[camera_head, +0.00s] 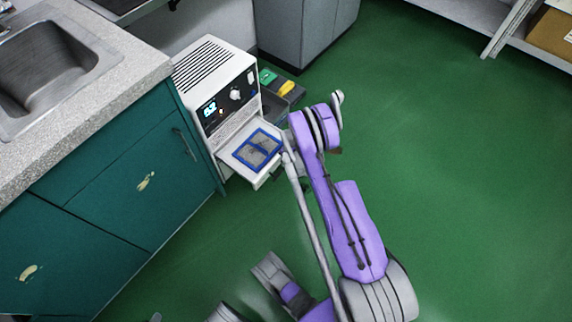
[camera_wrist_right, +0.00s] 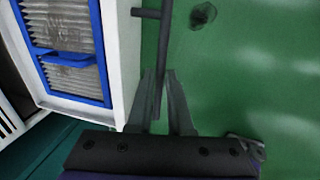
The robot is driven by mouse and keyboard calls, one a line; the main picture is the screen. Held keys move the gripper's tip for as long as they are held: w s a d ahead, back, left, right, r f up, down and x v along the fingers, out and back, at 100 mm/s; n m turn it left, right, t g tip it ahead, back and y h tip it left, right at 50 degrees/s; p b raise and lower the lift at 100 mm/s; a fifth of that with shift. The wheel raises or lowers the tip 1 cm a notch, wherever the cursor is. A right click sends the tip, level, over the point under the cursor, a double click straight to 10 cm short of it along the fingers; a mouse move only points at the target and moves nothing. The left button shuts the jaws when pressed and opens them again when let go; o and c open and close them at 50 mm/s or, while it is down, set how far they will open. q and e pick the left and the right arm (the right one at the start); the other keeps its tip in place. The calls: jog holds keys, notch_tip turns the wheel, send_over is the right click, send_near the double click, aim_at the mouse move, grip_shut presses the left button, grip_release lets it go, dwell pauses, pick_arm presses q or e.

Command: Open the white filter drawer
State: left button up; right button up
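The white filter drawer (camera_head: 228,155) stands pulled out from the lower front of a white machine (camera_head: 215,75). A blue-framed filter (camera_head: 257,149) lies in it. In the right wrist view the drawer's white front wall (camera_wrist_right: 122,60) and the blue frame (camera_wrist_right: 105,75) are on the left. A dark bar handle (camera_wrist_right: 164,45) stands off the front. My right gripper (camera_wrist_right: 162,85) has its two fingers closed in on either side of this bar. In the head view my purple right arm reaches the drawer's front and hides part of it. My left gripper is not in view.
A teal cabinet (camera_head: 110,185) with a sink (camera_head: 50,75) is left of the machine. A grey cabinet (camera_head: 305,35) stands behind. A dark tray with green and yellow items (camera_head: 287,88) is right of the machine. The green floor (camera_head: 470,180) is open on the right.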

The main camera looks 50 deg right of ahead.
jog(key=o, duration=0.4)
jog(key=shift+c, duration=0.2)
notch_tip(320, 180, up, 11)
jog(key=s+p, duration=0.2)
jog(key=shift+f+p, duration=0.15)
jog(key=shift+p, duration=0.2)
